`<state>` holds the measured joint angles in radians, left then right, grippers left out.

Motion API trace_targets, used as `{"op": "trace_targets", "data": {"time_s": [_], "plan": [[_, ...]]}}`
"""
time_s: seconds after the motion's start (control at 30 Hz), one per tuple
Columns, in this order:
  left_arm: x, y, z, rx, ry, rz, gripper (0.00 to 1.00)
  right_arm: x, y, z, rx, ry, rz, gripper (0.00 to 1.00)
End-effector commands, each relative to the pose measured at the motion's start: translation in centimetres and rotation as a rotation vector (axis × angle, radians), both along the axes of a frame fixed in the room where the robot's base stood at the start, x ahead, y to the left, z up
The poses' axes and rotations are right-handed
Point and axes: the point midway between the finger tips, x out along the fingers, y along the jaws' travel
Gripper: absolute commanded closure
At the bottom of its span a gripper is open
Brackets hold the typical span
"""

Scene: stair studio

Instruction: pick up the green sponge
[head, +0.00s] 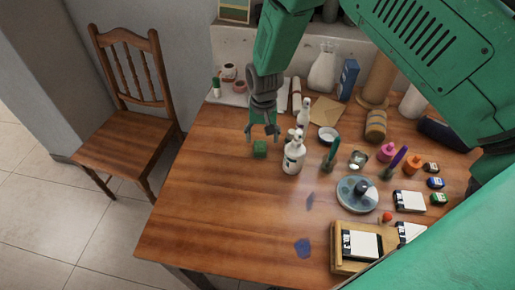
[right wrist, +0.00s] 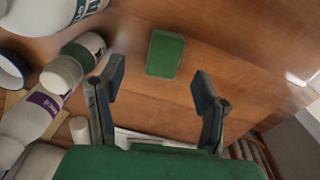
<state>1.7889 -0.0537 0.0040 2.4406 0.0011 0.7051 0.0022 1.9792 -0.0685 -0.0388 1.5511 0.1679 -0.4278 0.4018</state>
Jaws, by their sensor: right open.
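The green sponge (head: 260,149) lies on the wooden table, left of a white pump bottle (head: 293,153). My right gripper (head: 262,135) is just above and behind it in the head view, fingers pointing down. In the right wrist view the sponge (right wrist: 166,54) shows as a green block beyond the fingertips, between their lines. My right gripper (right wrist: 158,85) is open there, with nothing between its fingers. My left gripper does not show.
White bottles (right wrist: 35,115) stand close beside the right gripper in the right wrist view. A round grey-blue disc (head: 357,196) and several paint pots crowd the table's right side. The table's front left (head: 215,215) is clear. A wooden chair (head: 128,110) stands to the left.

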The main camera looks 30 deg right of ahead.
Motion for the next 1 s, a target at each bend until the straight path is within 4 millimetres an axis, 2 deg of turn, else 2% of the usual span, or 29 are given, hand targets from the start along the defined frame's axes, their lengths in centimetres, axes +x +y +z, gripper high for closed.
{"op": "trace_targets", "data": {"time_s": [0.3,0.63,0.67,0.7,0.77,1.0], "plan": [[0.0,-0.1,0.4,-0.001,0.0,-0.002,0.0,0.5,1.3,-4.1,-0.011,0.004,0.001,0.41],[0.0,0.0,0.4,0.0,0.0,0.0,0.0,0.5,1.1,-5.0,-0.007,0.002,0.0,0.41],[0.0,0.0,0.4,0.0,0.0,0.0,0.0,0.5,1.0,-5.0,-0.006,0.001,0.0,0.48],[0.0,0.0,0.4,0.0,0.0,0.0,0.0,0.5,0.9,-5.0,-0.005,0.002,0.0,0.62],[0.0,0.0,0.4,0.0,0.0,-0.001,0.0,0.5,0.7,-5.1,-0.003,0.001,-0.001,0.81],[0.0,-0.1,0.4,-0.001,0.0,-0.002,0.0,0.4,0.7,-5.2,-0.004,0.005,-0.001,0.8]]}}
